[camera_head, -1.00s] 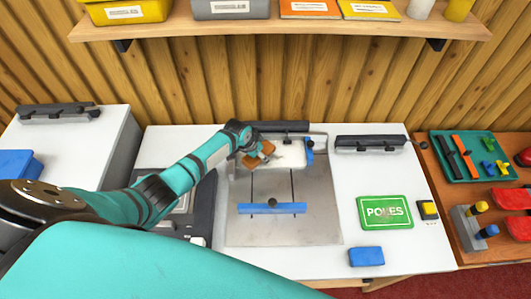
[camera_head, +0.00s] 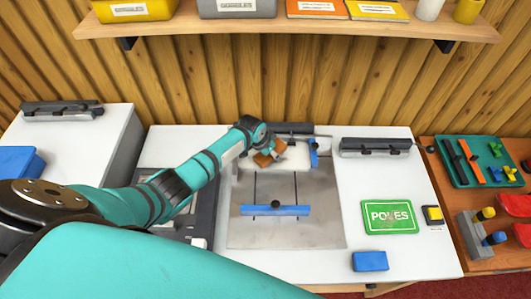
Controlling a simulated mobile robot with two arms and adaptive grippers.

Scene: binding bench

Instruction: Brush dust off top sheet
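The white top sheet (camera_head: 297,157) lies at the back of a grey metal plate on the white bench, below a black clamp bar. My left gripper (camera_head: 270,154) reaches in from the left over the sheet's left end. It appears shut on a small brown block-like brush (camera_head: 264,160), which is at or just above the sheet; contact cannot be told. The fingertips are small and partly hidden. Dust is too fine to make out. My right gripper is not in view.
A blue stop (camera_head: 314,153) stands at the sheet's right end. To the right are a green sign (camera_head: 390,217), a blue block (camera_head: 370,261) and a yellow button (camera_head: 433,214). A shelf (camera_head: 290,24) overhangs the back.

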